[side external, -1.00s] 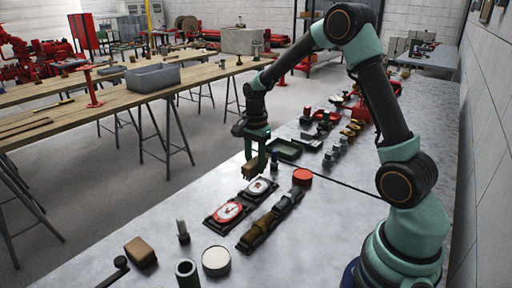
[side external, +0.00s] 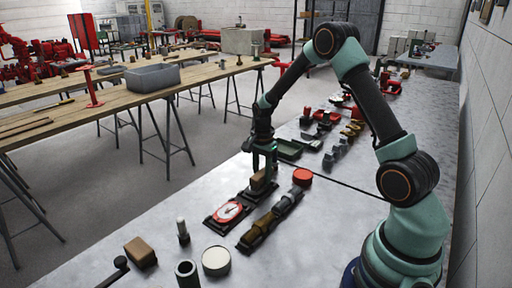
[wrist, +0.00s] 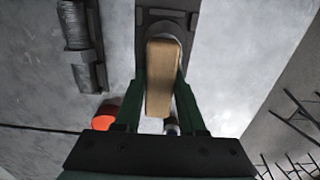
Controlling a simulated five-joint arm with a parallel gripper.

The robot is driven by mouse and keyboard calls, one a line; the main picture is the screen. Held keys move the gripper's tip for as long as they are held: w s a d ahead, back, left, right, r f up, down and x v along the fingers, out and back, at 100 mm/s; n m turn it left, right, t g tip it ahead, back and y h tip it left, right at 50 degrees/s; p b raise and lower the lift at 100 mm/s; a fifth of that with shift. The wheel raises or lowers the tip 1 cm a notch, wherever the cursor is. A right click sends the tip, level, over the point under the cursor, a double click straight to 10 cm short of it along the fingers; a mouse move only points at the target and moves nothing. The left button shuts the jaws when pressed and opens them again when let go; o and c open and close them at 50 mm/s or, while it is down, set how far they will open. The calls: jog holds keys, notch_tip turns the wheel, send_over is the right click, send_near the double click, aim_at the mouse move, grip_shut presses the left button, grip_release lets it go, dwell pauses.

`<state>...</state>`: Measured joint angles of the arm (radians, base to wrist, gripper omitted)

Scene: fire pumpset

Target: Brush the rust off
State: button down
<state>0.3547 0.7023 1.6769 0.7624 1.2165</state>
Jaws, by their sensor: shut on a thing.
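My gripper (side external: 264,172) is shut on a tan brush-like block (wrist: 162,78), which sits between its two fingers in the wrist view. In the side view the block (side external: 258,182) is low over the farther dark plate with the round face, hiding most of that face. I cannot tell if it touches. The nearer dark plate (side external: 229,212) carries a white dial with a red rim. To its right lies a dark jointed part with a rusty brown near end (side external: 258,228). Its grey end (wrist: 88,70) shows at the upper left in the wrist view.
A red round tin (side external: 302,177) stands close right of my gripper. A loose brown block (side external: 140,251), an upright pale-topped piece (side external: 182,231), a dark cup (side external: 187,272) and a white-topped tin (side external: 216,261) stand nearer. A green tray (side external: 288,149) lies behind. The front right bench is clear.

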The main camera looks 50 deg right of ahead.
aim_at(253, 177)
jog(key=shift+d, duration=1.25)
jog(key=shift+a, duration=3.05)
jog(key=shift+w+a, duration=0.1)
jog(key=shift+w, duration=0.2)
jog(key=shift+d, duration=3.15)
jog(key=shift+a, duration=3.15)
jog(key=shift+r, duration=4.1)
